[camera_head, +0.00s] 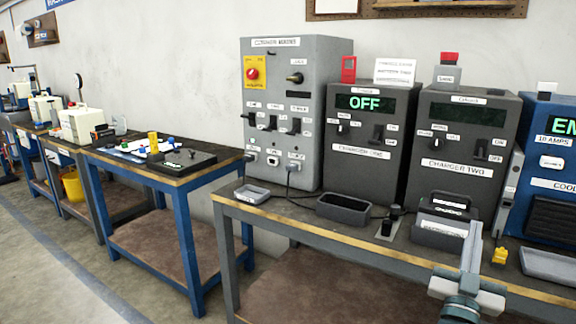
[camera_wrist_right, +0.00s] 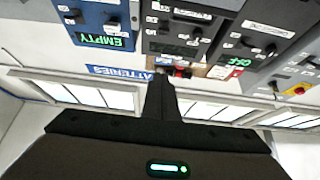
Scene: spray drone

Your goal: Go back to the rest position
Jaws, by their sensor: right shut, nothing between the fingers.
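My right gripper (camera_head: 472,240) comes in at the lower right of the head view, in front of the grey bench. Its fingers point up and are shut with nothing between them. In the right wrist view the dark shut fingers (camera_wrist_right: 160,100) stand at the middle, and the picture is upside down. They appear apart from the machines seen beyond them. My left gripper is not in view.
Charger one (camera_head: 365,135) reads OFF; charger two (camera_head: 462,145) has a dark display. A blue cooler (camera_head: 552,165) stands at the right. The grey bench (camera_head: 290,215) carries trays and a card holder (camera_head: 440,225). A blue table (camera_head: 130,168) stands left, with floor free before it.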

